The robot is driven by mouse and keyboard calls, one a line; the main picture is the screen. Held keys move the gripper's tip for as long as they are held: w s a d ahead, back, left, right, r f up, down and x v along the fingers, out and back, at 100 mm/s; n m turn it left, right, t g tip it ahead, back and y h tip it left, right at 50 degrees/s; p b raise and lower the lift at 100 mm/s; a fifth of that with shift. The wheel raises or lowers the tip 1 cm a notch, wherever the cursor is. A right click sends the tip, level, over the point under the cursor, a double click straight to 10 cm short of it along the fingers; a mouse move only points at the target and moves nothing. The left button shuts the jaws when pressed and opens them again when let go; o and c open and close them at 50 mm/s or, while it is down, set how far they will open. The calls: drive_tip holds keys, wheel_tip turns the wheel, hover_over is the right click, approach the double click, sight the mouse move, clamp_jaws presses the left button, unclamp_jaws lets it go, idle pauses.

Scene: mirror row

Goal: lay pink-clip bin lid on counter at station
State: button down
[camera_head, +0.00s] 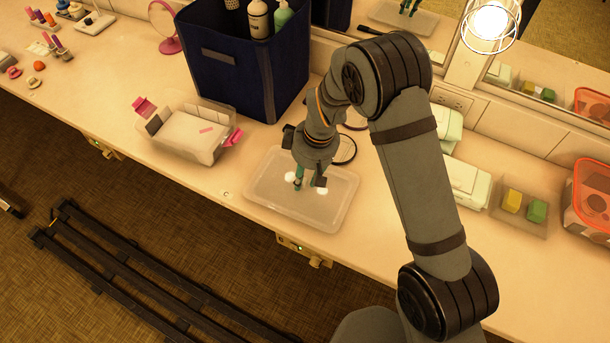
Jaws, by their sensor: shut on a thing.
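The pink-clip bin (188,137) stands open on the counter (105,110) left of my gripper, a clear box with pink clips (145,107) folded out at its ends. A small pink piece shows inside it. The clear lid (332,217) is a flat translucent panel, lying level at or just above the counter near its front edge; I cannot tell if it touches. My gripper (309,182) points down at the middle of the lid and is shut on it, with the exact grip partly hidden by the fingers.
A navy fabric bin (228,85) with bottles stands behind the pink-clip bin. Right of my arm are pale green boxes (468,180), a tray with yellow and green blocks (525,207) and an orange-rimmed container (590,195). A mirror lines the back. Small cosmetics lie far left.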

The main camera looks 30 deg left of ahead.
drive_tip(key=shift+f, duration=0.1)
drive_tip(key=shift+f+b, duration=0.15)
drive_tip(key=shift+b, duration=0.15)
drive_tip(key=c, duration=1.4)
unclamp_jaws()
wheel_tip(320, 180, up, 12)
drive_tip(key=d, duration=0.2)
drive_tip(key=shift+w+r, duration=0.15)
drive_tip(key=shift+r, duration=0.05)
